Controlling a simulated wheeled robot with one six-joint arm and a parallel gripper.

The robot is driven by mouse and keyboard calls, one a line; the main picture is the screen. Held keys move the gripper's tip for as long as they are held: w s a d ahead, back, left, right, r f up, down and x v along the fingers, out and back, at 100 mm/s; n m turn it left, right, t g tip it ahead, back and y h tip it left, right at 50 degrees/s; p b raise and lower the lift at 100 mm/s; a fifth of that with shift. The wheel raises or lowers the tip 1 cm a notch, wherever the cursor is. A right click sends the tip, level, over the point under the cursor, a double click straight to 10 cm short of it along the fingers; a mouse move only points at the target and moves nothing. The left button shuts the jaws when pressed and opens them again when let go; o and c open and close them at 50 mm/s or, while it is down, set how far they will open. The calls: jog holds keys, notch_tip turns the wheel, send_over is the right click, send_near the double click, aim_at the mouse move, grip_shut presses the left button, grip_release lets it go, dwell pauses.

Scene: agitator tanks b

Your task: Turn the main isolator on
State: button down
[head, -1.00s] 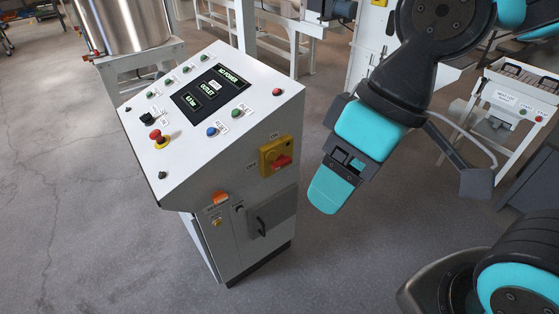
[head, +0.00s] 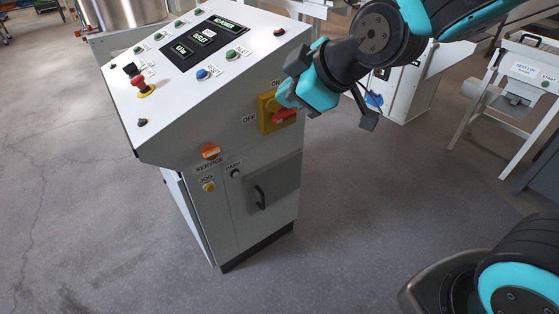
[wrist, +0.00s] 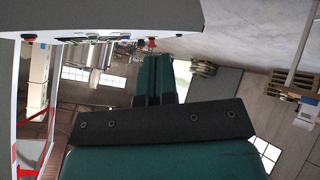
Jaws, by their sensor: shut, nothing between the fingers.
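The main isolator is a red rotary handle (head: 284,116) on a yellow plate (head: 266,113), on the side panel of the white control console (head: 215,120). Labels read OFF to its left and ON above it. The red handle points sideways, to the right. My gripper (head: 288,98) is at the right edge of the yellow plate, just above the handle, and covers part of the plate. I cannot tell if it touches. In the wrist view the teal fingers (wrist: 153,80) are together with nothing between them; the isolator is not clearly seen there.
The console top carries a display (head: 204,42) reading NO POWER, a red emergency button (head: 140,84) and several small buttons. Open floor (head: 370,210) lies to the right.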

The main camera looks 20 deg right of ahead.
jog(key=w+d+f+n+t+h+b, duration=0.1)
jog(key=w+d+f+n+t+b, duration=0.15)
jog(key=w+f+b, duration=0.3)
jog(key=w+d+f+n+t+b, duration=0.1)
jog(key=w+f+n+t+b, duration=0.3)
jog(key=f+b, duration=0.3)
jog(key=n+t+b, duration=0.4)
jog(key=b, duration=0.6)
send_near(274, 123)
jog(key=w+r, duration=0.2)
notch_tip(274, 123, down, 15)
jog(key=d+n+t+y+b, duration=0.1)
jog(key=n+t+y+b, duration=0.45)
jog(key=n+b, duration=1.15)
jog(key=shift+m+t+h, duration=0.25)
jog(key=shift+t+h, duration=0.1)
jog(key=shift+t, duration=0.35)
jog(key=x, duration=0.4)
jog(key=s+r+p+x, duration=0.1)
jog(key=x, duration=0.3)
jog(key=r+p+x, duration=0.1)
jog(key=x, duration=0.2)
jog(key=shift+s+d+r, duration=0.15)
jog(key=shift+d+r, duration=0.05)
jog(key=shift+r, duration=0.05)
jog(key=shift+r+p, duration=0.3)
jog(key=shift+r, duration=0.05)
